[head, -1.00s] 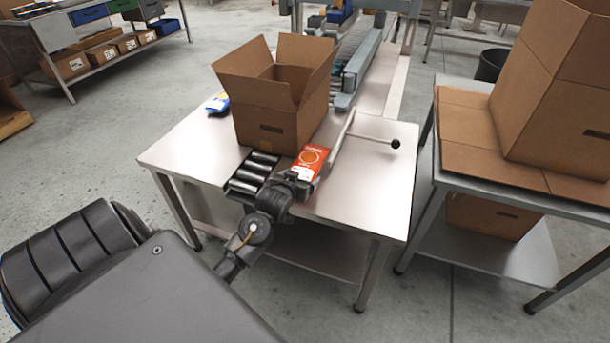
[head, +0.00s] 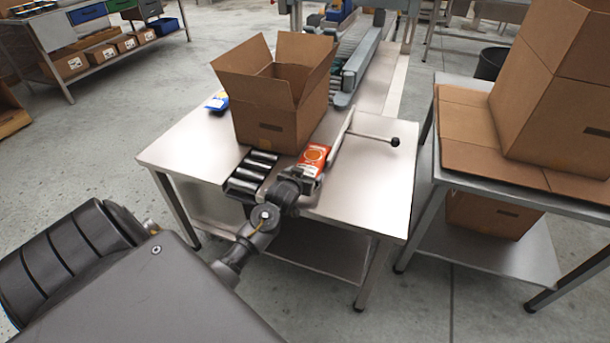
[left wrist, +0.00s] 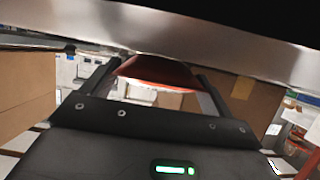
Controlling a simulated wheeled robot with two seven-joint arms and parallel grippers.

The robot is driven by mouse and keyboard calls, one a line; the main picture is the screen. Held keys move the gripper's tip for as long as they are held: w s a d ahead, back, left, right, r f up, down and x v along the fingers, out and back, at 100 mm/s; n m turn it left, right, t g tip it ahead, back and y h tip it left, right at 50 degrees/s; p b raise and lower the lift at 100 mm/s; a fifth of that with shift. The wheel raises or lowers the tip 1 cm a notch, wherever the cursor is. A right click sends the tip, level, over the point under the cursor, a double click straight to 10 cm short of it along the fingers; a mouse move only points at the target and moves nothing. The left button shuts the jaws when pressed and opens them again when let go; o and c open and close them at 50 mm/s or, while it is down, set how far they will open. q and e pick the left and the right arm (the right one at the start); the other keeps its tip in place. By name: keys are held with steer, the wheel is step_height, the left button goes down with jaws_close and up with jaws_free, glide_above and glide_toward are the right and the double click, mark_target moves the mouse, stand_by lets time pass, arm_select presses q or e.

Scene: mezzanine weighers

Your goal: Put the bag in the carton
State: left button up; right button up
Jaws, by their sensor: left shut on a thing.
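The bag (head: 314,153) is orange-red with a pale patch and stands at the table's near middle, just right of the carton. My left gripper (head: 304,177) is shut on the bag from its near side. In the left wrist view the red bag (left wrist: 158,72) sits between the two dark fingers. The open brown carton (head: 268,122) stands on the metal table with its flaps up. I cannot tell whether the bag touches the table. My right gripper is not in view.
A black roller strip (head: 252,172) lies left of my gripper. A thin upright plate (head: 341,133) with a rod and black knob (head: 395,142) stands right of the bag. A blue packet (head: 218,101) lies left of the carton. A conveyor (head: 357,58) runs behind.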

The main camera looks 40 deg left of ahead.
arm_select(q)
steer(key=shift+f, duration=0.15)
steer(key=o, duration=0.9)
